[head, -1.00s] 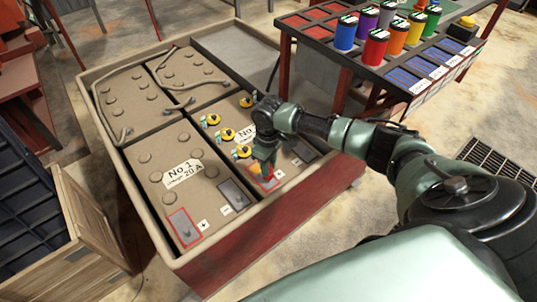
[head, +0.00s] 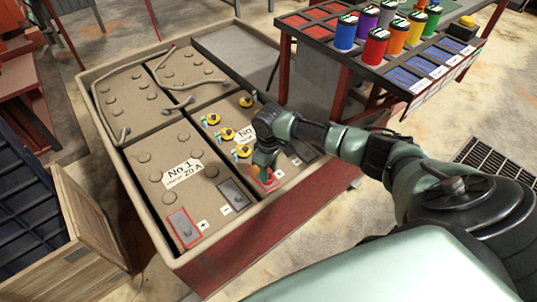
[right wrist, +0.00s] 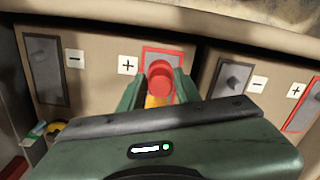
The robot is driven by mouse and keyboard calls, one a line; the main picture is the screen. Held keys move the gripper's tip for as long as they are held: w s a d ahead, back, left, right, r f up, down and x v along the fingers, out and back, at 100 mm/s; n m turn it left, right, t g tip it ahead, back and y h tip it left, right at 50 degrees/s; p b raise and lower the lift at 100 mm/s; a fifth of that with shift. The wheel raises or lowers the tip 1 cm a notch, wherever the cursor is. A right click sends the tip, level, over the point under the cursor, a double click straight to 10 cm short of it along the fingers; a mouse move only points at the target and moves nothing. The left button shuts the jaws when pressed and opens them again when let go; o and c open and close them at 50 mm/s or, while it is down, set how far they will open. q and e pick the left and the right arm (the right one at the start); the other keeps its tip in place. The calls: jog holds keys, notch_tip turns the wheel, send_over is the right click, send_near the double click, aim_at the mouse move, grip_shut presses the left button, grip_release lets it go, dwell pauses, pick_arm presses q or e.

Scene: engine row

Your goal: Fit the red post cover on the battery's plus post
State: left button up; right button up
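The red post cover (right wrist: 160,80) is between the fingertips of my right gripper (right wrist: 158,92) in the right wrist view, and the fingers look shut on it. It is in front of the red-outlined plus pad (right wrist: 179,57) of one battery, beside a "+" label. I cannot tell whether it touches the post, which is hidden. In the head view my right gripper (head: 265,168) points down over the front end of the No 2-side battery (head: 215,120), covering much of its plus pad (head: 272,183). My left gripper is not in view.
The No 1 battery (head: 155,180) has its own red-outlined plus pad (head: 184,228). Several yellow caps (head: 228,134) sit on the battery under my gripper. The tray rim (head: 180,262) surrounds the batteries. A table (head: 330,62) with coloured cans stands behind on the right.

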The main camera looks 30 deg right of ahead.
jog(key=shift+o, duration=1)
jog(key=shift+r, duration=0.4)
notch_tip(320, 180, up, 7)
jog(key=shift+f+p, duration=0.2)
jog(key=shift+p, duration=0.6)
jog(key=shift+f+b, duration=0.15)
jog(key=shift+b, duration=0.9)
jog(key=s+a+r+m+p, duration=0.1)
jog(key=s+a+r+p, duration=0.2)
jog(key=r+p, duration=0.3)
jog(key=s+a+r+m+p, duration=0.1)
jog(key=s+a+r+p, duration=0.3)
jog(key=r+p, duration=0.3)
jog(key=s+a+r+m+p, duration=0.1)
jog(key=s+a+r+p, duration=0.2)
jog(key=s+r+p, duration=0.3)
notch_tip(320, 180, up, 2)
jog(key=shift+a+r+p, duration=0.1)
jog(key=shift+a+p, duration=0.2)
jog(key=shift+p, duration=0.35)
